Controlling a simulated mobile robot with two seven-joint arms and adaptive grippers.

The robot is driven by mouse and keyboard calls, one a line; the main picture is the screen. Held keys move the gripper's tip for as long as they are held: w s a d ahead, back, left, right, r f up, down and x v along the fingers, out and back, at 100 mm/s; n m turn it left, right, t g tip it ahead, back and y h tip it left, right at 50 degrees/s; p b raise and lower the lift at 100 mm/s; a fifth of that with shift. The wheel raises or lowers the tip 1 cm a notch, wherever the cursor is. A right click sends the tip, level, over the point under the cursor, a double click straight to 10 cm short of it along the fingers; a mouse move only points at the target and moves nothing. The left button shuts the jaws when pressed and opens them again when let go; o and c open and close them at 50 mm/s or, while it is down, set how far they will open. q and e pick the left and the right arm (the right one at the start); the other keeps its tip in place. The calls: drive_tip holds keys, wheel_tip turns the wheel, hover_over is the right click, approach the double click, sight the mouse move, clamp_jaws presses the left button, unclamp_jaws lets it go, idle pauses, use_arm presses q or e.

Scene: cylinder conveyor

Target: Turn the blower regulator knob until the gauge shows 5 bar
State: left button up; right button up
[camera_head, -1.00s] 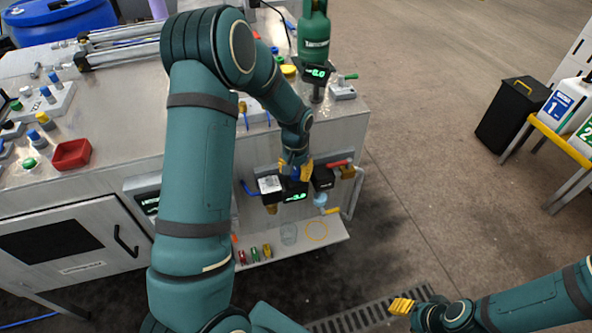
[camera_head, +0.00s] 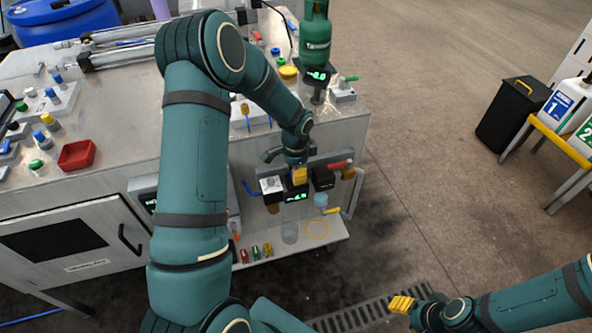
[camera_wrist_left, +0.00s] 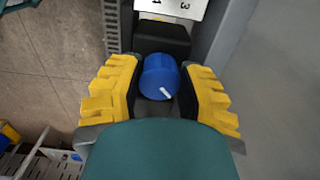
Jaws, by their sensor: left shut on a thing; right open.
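The blue regulator knob (camera_wrist_left: 158,77) with a white pointer mark sits between the yellow fingers of my left gripper (camera_wrist_left: 160,88) in the left wrist view. My left gripper (camera_head: 298,176) is shut on it at the front panel of the machine. The knob is hidden behind the gripper in the head view. The gauge (camera_head: 297,197) just below the gripper has a lit green display. Its small digits look like 4.9, but I cannot read them surely. My right gripper (camera_head: 402,304) is open and empty over the floor at the lower right.
A white box (camera_head: 271,186) and a black block (camera_head: 323,178) flank the gripper closely. A shelf (camera_head: 290,247) below holds a glass and several small coloured parts. A green gas bottle (camera_head: 316,38) stands above on the machine.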

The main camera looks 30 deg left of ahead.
use_arm(q)
drive_tip(key=shift+s+f+m, duration=0.1)
drive_tip(key=shift+m, duration=0.4)
drive_tip(key=o, duration=1.2)
drive_tip(key=shift+c, duration=0.2)
drive_tip(key=shift+r, duration=0.4)
wheel_tip(320, 180, up, 11)
drive_tip(key=shift+r, duration=0.15)
